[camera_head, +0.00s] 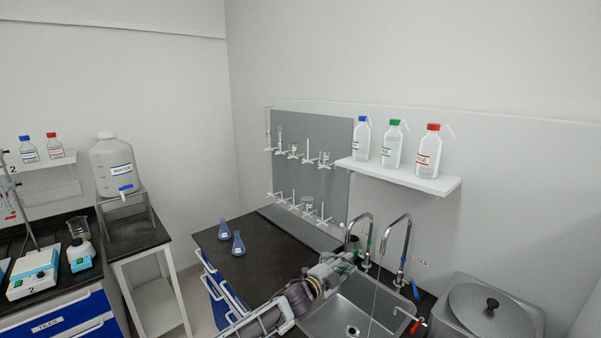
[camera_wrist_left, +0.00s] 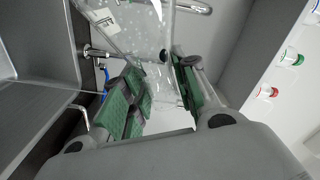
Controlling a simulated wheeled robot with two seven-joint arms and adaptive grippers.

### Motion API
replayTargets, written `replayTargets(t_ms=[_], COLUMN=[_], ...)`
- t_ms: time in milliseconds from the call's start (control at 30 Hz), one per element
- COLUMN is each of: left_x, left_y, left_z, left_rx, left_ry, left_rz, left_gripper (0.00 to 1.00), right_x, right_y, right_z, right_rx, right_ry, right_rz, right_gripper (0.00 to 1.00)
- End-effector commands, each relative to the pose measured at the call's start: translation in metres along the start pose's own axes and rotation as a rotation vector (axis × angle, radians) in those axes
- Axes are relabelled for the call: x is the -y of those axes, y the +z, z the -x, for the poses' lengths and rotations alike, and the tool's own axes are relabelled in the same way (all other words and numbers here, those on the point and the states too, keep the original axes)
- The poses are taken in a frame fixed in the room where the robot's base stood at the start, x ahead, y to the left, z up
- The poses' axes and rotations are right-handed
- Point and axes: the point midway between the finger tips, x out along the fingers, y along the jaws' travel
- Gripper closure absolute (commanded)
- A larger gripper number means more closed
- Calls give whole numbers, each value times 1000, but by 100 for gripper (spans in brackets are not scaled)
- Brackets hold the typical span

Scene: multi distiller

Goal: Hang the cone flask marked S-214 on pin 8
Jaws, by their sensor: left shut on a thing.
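My left gripper (camera_head: 340,264) reaches over the sink by the taps. In the left wrist view its green pads (camera_wrist_left: 157,88) are shut on a clear glass vessel (camera_wrist_left: 140,35) with droplets on it. I cannot read any S-214 mark, and the vessel is barely distinguishable in the head view. A grey drying board (camera_head: 340,150) on the wall carries two rows of white pins, some with glassware on them. Pin numbers are too small to read. Two flasks with blue contents, one (camera_head: 224,229) and another (camera_head: 238,243), stand on the dark counter. My right gripper is out of view.
The metal sink (camera_head: 318,322) has two curved taps, one (camera_head: 362,235) left and one (camera_head: 396,255) right. A thin stream falls into the basin. A shelf (camera_head: 440,184) with three bottles juts out right of the board. A lidded metal vessel (camera_head: 490,312) stands at right.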

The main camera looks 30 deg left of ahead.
Motion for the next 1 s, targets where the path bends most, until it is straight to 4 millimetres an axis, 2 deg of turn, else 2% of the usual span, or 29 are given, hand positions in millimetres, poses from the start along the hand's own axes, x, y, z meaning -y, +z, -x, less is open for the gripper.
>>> replayTargets(t_ms=[400,833,1000], left_x=[0,0,0], left_y=[0,0,0], left_z=[0,0,0], left_rx=[-1,0,0], left_ry=[0,0,1], left_rz=[-415,-466,-569], left_gripper=[100,100,100], right_x=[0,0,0], right_y=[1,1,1], right_z=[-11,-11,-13], right_rx=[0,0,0], right_ry=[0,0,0], right_rz=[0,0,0], right_gripper=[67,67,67])
